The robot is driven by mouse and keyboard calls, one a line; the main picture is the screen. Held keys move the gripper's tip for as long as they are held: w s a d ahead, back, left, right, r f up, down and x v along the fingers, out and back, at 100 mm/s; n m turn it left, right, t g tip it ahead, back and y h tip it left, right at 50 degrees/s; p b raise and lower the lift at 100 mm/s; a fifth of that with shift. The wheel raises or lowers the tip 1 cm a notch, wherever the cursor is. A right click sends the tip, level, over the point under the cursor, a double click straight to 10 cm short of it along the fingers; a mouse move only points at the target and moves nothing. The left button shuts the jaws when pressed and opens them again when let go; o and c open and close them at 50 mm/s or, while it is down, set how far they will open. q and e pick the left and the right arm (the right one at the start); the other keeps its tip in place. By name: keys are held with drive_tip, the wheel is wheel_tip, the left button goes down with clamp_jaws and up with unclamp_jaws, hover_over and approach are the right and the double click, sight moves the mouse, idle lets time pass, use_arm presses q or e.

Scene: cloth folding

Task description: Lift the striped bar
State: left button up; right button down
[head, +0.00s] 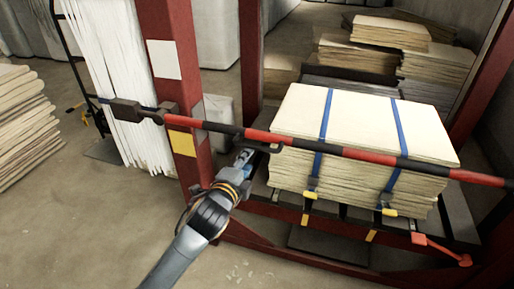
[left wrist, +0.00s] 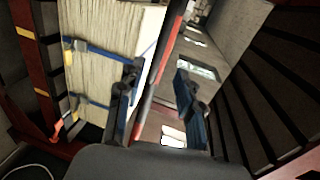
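The red-and-black striped bar (head: 350,153) runs across the head view, from a dark bracket (head: 126,110) at the red post on the left, past the front of the strapped stack, to the right edge. It slopes down to the right in the picture. My left gripper (head: 257,151) is at the bar, left of the stack. In the left wrist view, the bar (left wrist: 161,70) passes between the two spread fingers of my left gripper (left wrist: 158,100), with gaps visible beside it. My right gripper is not in view.
A stack of pale sheets (head: 365,118) with blue straps sits on a dark rack behind the bar. Red posts (head: 180,80) frame it. White hanging strips (head: 110,70) and another stack (head: 22,125) stand at the left. The floor in front is clear.

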sight(257, 147)
use_arm(q)
drive_tip(key=x, duration=1)
drive_tip(key=shift+c, duration=0.2)
clamp_jaws()
